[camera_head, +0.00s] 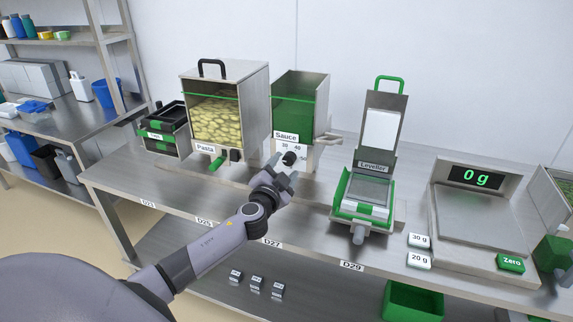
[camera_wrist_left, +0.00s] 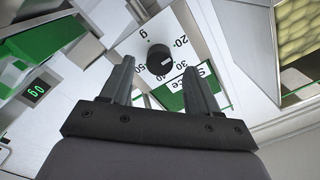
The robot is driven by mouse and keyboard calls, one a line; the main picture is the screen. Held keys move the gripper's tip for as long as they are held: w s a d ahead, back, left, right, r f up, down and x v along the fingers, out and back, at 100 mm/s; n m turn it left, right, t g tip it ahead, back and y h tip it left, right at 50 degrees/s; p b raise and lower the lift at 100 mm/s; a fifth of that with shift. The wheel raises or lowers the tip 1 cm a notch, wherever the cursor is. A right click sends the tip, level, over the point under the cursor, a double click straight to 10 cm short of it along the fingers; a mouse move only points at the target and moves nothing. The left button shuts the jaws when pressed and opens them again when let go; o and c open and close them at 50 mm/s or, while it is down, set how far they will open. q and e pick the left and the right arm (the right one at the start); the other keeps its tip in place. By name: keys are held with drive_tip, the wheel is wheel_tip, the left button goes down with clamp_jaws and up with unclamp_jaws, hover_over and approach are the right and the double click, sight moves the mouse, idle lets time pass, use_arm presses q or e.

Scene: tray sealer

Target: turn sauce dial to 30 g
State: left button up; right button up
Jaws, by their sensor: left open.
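The sauce dial (camera_head: 289,158) is a dark round knob on the front of the sauce dispenser (camera_head: 299,105), below its "Sauce" label. Printed numbers, including 30 and 40, curve around it. In the wrist view the dial (camera_wrist_left: 159,60) appears between the finger ends, with a short pale mark on its face toward the lower right; I cannot tell exactly which number it points to. My left gripper (camera_head: 284,174) is open, just in front of the dial, with fingers on either side. Whether they touch the dial is unclear. My right gripper is not in view.
The pasta dispenser (camera_head: 225,105) stands close on the left. The leveller (camera_head: 366,190) stands to the right, then the scale (camera_head: 483,222) showing 0 g. Portion blocks (camera_head: 419,240) lie by the scale. The bench front (camera_head: 225,205) is mostly clear below my arm.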

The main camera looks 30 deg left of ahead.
sight(289, 159)
use_arm(q)
drive_tip(key=shift+x, duration=1.2)
drive_tip(key=c, duration=1.1)
drive_tip(key=shift+o, duration=0.3)
